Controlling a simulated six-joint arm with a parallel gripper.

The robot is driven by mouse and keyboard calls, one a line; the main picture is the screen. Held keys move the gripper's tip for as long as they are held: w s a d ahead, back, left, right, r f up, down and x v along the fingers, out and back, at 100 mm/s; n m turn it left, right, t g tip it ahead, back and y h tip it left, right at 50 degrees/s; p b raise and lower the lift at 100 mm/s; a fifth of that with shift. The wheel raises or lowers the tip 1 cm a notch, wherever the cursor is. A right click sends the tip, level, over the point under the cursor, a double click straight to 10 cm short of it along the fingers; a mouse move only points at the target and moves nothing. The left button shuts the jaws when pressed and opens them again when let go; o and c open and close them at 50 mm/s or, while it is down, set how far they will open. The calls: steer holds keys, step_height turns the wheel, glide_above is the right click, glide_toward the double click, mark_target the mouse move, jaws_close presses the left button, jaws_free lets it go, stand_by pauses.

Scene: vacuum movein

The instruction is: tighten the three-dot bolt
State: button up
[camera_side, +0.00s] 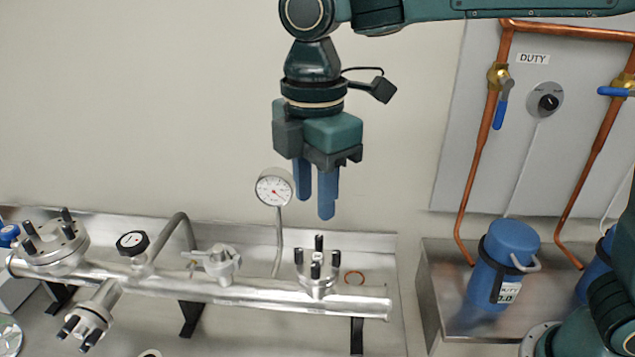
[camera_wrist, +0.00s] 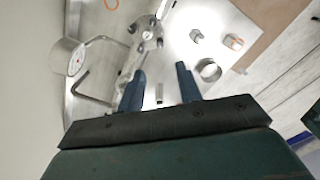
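My gripper (camera_side: 315,207) hangs above the pipe's right end, its two blue fingers pointing down, apart and empty. In the wrist view the fingers (camera_wrist: 158,84) are also spread. Below it in the side view, a flange (camera_side: 318,284) on the steel pipe carries several dark-topped upright bolts (camera_side: 319,243). The wrist view shows a bolted fitting (camera_wrist: 148,30) beyond the fingers. Other bolted flanges are at the far left (camera_side: 52,245) and lower left (camera_side: 88,322). Dot marks are too small to read, so I cannot tell which bolt has three dots.
A round gauge (camera_side: 274,188) on a thin stem stands left of my gripper. A valve (camera_side: 220,260) and black knob (camera_side: 132,243) rise from the pipe. A blue canister (camera_side: 512,245) and copper pipes (camera_side: 482,155) are at right.

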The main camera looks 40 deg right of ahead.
mark_target(316, 263)
steer(key=shift+r, duration=0.7)
steer(key=w+d+n+g+y, duration=0.2)
steer(key=d+n+y, duration=0.2)
steer(key=d+n, duration=0.1)
steer(key=shift+w+d+f+n, duration=0.2)
steer(key=shift+w+f+n, duration=0.1)
steer(key=shift+n, duration=0.2)
stand_by(0.5)
steer(key=shift+a+f, duration=0.1)
steer(key=shift+x, duration=6.75)
steer(key=shift+c, duration=0.2)
jaws_close()
